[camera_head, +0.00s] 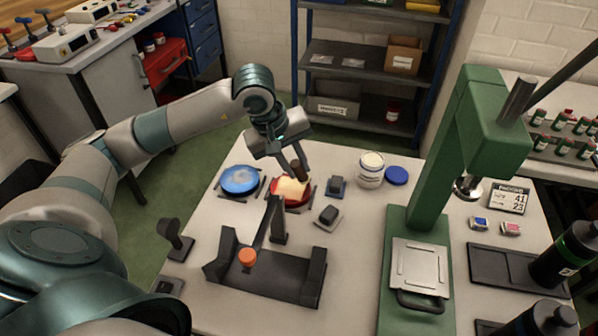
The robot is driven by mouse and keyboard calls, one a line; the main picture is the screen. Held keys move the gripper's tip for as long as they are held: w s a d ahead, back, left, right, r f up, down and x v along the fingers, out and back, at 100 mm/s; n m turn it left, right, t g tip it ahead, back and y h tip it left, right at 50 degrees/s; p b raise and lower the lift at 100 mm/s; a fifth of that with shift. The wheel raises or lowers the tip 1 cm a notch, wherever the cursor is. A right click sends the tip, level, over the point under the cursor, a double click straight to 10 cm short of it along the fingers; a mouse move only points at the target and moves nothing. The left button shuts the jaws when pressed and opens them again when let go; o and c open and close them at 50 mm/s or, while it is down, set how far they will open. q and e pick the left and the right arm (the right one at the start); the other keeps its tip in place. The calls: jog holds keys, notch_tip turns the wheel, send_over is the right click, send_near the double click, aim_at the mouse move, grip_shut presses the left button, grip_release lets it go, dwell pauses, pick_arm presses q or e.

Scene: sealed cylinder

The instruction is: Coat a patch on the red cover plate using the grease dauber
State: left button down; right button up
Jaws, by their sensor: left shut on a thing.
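The red cover plate (304,197) lies on the table in a dark holder, left of the middle. A cream-coloured patch (289,188) covers much of its top. My left gripper (292,165) is above the plate's far edge, pointing down. It is shut on the grease dauber (301,173), a dark brown piece that tilts over the plate. The dauber's lower end is close to the patch; I cannot tell whether it touches. An open white jar (370,176) with pale contents stands to the right. My right gripper is out of view.
A blue round plate (240,181) lies left of the red one. A blue lid (397,175) lies beside the jar. A green press (430,180) rises on the right.

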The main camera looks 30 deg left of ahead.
aim_at(296, 162)
pick_arm(q)
jog(key=shift+a+r, duration=0.15)
jog(key=shift+r, duration=0.8)
jog(key=shift+r+p, duration=0.35)
jog(key=shift+r, duration=0.8)
jog(key=shift+r+p, duration=0.4)
jog(key=shift+r, duration=0.15)
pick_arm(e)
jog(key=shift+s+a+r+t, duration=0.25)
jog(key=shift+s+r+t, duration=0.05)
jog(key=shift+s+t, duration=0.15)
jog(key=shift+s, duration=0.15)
